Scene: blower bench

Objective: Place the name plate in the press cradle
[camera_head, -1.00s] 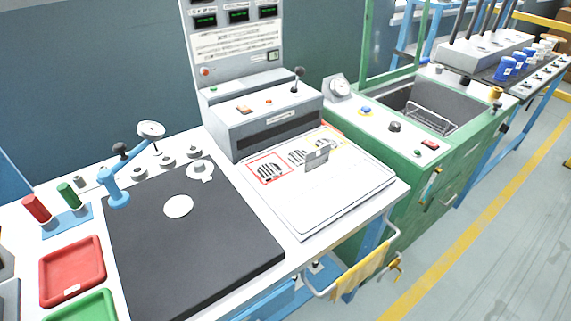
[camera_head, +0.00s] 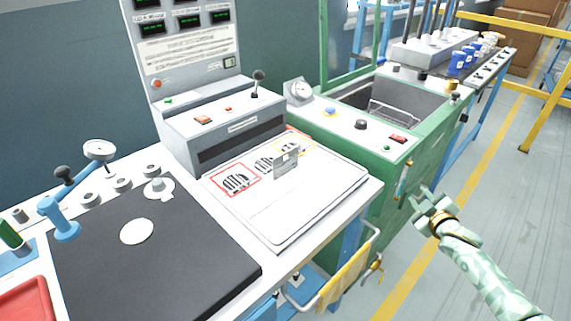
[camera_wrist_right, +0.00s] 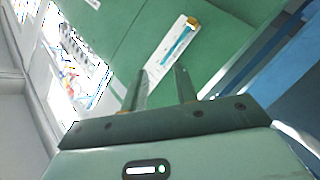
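A small grey upright plate (camera_head: 286,162), which may be the name plate, stands on the white board (camera_head: 310,207) beside several dark-striped patches. I cannot read any lettering on it. A blue lever device with a round gauge (camera_head: 100,151) stands at the left by a black mat; I cannot tell whether it is the press, and I cannot make out a cradle for certain. My right gripper (camera_head: 424,197) is in front of the green cabinet, right of the board and well apart from the plate. In the right wrist view its two fingers (camera_wrist_right: 160,88) are apart with nothing between them. My left gripper is out of view.
The black mat (camera_head: 165,260) carries a white disc (camera_head: 137,231). A grey control console (camera_head: 222,125) stands behind the board. The green cabinet (camera_head: 378,205) has a basin and a front handle (camera_head: 403,180). A yellow cloth (camera_head: 345,282) hangs on the bench's front rail. Open floor lies to the right.

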